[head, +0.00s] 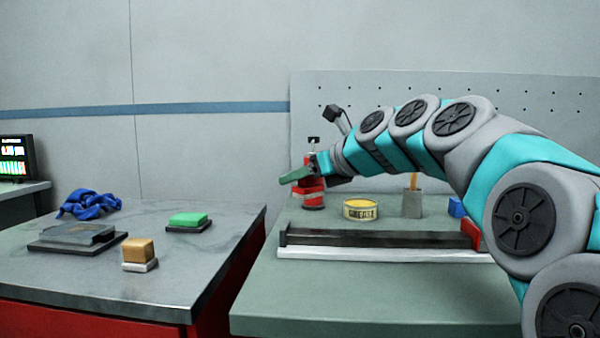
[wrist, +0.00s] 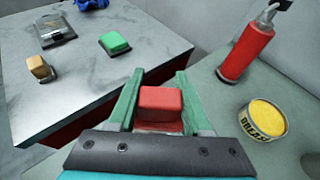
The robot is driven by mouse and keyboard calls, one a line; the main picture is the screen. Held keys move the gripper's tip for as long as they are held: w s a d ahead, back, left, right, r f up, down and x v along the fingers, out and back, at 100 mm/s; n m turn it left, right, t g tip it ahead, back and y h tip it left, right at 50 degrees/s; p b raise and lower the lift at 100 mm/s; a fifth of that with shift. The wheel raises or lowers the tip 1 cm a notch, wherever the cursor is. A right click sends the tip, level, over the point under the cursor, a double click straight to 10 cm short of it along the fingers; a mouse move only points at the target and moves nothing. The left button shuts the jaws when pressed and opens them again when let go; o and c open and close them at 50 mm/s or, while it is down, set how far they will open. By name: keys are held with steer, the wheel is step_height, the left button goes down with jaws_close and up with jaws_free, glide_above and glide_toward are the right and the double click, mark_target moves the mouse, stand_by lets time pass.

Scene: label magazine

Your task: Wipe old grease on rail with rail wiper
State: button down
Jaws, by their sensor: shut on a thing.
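In the head view my gripper (head: 298,176) is raised above the back left of the green bench, apart from the rail. The dark rail (head: 375,239) lies across the bench on a white base, with a red piece (head: 470,233) at its right end. I cannot make out the old grease on it. The rail is not visible in the wrist view.
A red bottle (wrist: 247,52) and a yellow grease tin (head: 360,208) stand behind the rail, with a grey pot (head: 412,204) beside them. The left table holds a green block (head: 188,218), a tan block (head: 138,250), a blue cloth (head: 88,204) and a dark plate (head: 75,236). A gap separates the tables.

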step_height(320, 180, down, 4)
steer(key=shift+f+b, duration=0.25)
steer(key=shift+b, duration=0.65)
steer(key=shift+f+b, duration=0.4)
steer(key=shift+b, duration=0.45)
steer(key=shift+f, duration=1)
